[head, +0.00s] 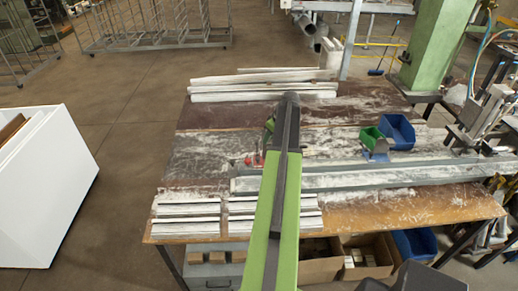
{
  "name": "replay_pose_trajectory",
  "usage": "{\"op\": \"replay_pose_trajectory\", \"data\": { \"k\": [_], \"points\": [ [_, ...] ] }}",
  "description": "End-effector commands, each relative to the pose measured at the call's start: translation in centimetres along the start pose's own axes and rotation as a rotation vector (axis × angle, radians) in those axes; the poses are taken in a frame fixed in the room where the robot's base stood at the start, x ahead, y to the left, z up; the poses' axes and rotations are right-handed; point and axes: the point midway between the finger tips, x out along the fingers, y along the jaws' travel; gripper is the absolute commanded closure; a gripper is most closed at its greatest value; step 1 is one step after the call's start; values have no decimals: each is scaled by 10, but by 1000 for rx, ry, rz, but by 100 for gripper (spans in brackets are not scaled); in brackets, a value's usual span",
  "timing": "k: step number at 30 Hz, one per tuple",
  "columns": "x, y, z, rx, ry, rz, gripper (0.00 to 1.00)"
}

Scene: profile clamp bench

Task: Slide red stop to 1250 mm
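A small red piece, which looks like the red stop (253,161), shows just left of my arm near the left end of the long metal profile (350,180) on the bench. Part of it may be hidden behind my arm. No millimetre marks can be read, so its position in mm cannot be told. My green and black arm reaches forward over the bench and covers the middle of the view. My gripper is hidden behind the arm. I cannot see whether it touches the red piece.
The worn bench (410,208) is dusty with white powder. White profiles (262,85) lie at its back and short strips (188,218) at its front left. A white cabinet (45,185) stands left; floor between is clear.

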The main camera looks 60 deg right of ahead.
Motion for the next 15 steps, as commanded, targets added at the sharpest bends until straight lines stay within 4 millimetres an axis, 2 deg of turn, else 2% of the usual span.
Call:
{"op": "replay_pose_trajectory", "data": {
  "k": [8,11,15],
  "points": [
    [10,2,3,-1,1,1,69],
    [24,2,3,-2,1,1,69],
    [52,2,4,-3,1,1,69]
  ]
}}
